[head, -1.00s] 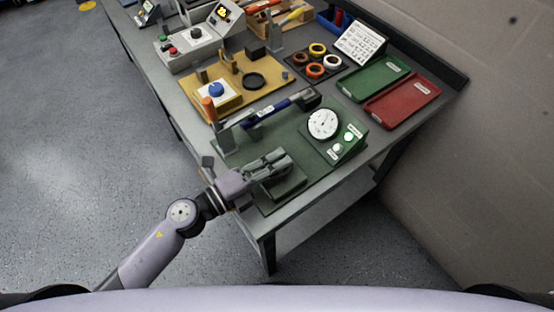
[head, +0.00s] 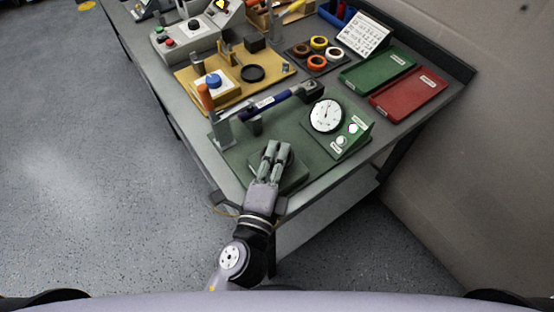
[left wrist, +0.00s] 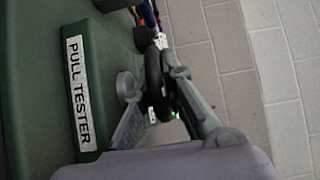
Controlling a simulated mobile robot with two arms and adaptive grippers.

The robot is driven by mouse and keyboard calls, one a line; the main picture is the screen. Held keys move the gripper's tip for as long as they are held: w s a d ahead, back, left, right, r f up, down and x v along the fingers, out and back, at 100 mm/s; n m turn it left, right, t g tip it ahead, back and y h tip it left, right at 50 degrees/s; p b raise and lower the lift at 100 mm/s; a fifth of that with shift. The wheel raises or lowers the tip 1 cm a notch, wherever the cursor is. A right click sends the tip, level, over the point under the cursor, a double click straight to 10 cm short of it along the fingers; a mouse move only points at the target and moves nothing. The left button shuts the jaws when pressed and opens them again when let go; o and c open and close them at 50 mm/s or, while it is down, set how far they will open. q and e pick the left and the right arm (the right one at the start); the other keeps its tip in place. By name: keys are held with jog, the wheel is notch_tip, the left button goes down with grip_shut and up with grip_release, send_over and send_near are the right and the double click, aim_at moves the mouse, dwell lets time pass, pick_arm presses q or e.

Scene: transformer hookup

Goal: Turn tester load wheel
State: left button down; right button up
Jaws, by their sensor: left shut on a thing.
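The green pull tester (head: 233,160) lies on the near end of the bench, with a white round dial (head: 326,115) at its right. Its "PULL TESTER" label (left wrist: 78,93) shows in the left wrist view. My left gripper (head: 275,150) reaches in from the front, over the tester's near part. In the left wrist view the dark load wheel (left wrist: 155,82) sits edge-on between the fingers of the left gripper (left wrist: 163,95), which is shut on it. In the head view the fingers mostly hide the wheel. My right gripper is not in view.
Green (head: 375,74) and red (head: 408,96) trays stand at the right. A yellow board (head: 200,98) lies behind. The floor at left is clear.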

pick_arm(q)
jog(key=shift+f+n+y, duration=0.15)
jog(key=shift+n+y, duration=0.15)
jog(key=shift+y, duration=0.1)
jog(key=c, duration=2)
grip_release()
jog(key=shift+o, duration=0.2)
jog(key=shift+s, duration=0.1)
jog(key=v, duration=1.2)
jog(key=shift+o, duration=0.2)
